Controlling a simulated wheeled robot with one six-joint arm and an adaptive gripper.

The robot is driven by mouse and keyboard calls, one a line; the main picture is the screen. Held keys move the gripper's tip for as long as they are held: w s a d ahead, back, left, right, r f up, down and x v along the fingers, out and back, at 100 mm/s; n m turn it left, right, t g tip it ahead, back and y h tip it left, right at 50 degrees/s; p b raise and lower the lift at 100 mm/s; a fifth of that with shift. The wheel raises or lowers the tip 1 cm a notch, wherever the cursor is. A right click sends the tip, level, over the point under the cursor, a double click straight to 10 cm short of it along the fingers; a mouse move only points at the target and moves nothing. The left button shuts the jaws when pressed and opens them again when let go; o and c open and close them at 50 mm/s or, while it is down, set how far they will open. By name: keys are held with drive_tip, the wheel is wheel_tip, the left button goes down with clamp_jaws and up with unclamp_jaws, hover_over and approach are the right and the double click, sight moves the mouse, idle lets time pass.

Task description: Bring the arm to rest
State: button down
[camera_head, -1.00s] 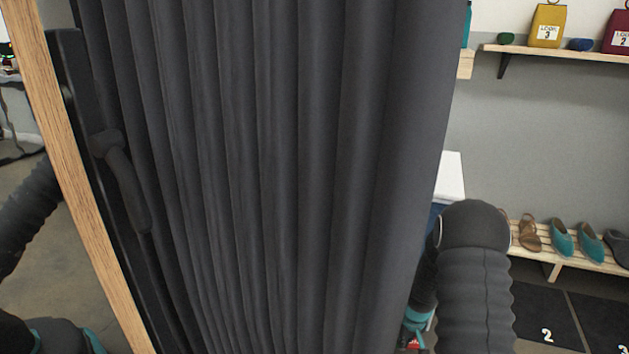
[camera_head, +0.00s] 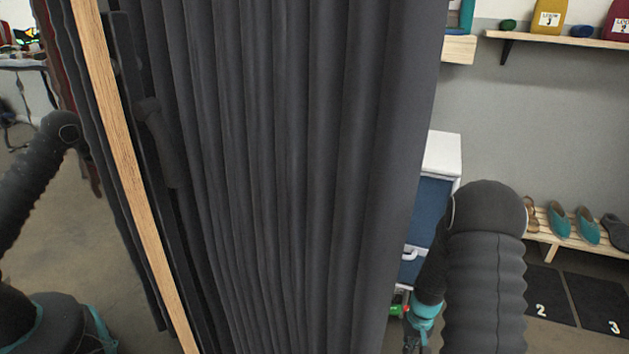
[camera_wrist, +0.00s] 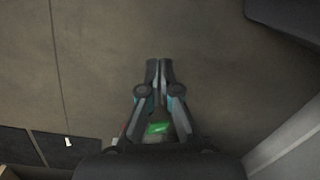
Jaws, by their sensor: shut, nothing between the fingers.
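My gripper (camera_wrist: 159,66) shows in the wrist view, pointing out over bare floor. Its two fingers are shut together with nothing between them. In the head view my arm (camera_head: 484,265), in a dark ribbed sleeve, is bent at the lower right, in front of a white and blue cabinet. The fingertips cannot be made out in the head view.
A dark pleated curtain (camera_head: 290,170) fills the middle, beside a wood-edged frame (camera_head: 125,150). The cabinet (camera_head: 430,205) stands behind my arm. A shoe bench (camera_head: 546,238) and numbered mats (camera_head: 596,308) are at right. Brown floor (camera_wrist: 220,75) lies open under my gripper.

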drive_tip(key=s+a+r+t+p, duration=0.2)
drive_tip(key=s+r, duration=0.5)
drive_tip(key=r, duration=0.8)
drive_tip(key=s+a+r+t+p, duration=0.2)
drive_tip(key=s+a+r, duration=0.3)
drive_tip(key=r, duration=1.1)
drive_tip(key=s+a+r+t+h+p, duration=0.1)
drive_tip(key=s+a+r+t+p, duration=0.1)
drive_tip(key=s+r, duration=0.9)
wheel_tip(320, 180, up, 5)
drive_tip(key=shift+s+a+n+t+p, duration=0.15)
drive_tip(key=shift+a+n+t+p, duration=0.2)
drive_tip(key=shift+a+p, duration=0.3)
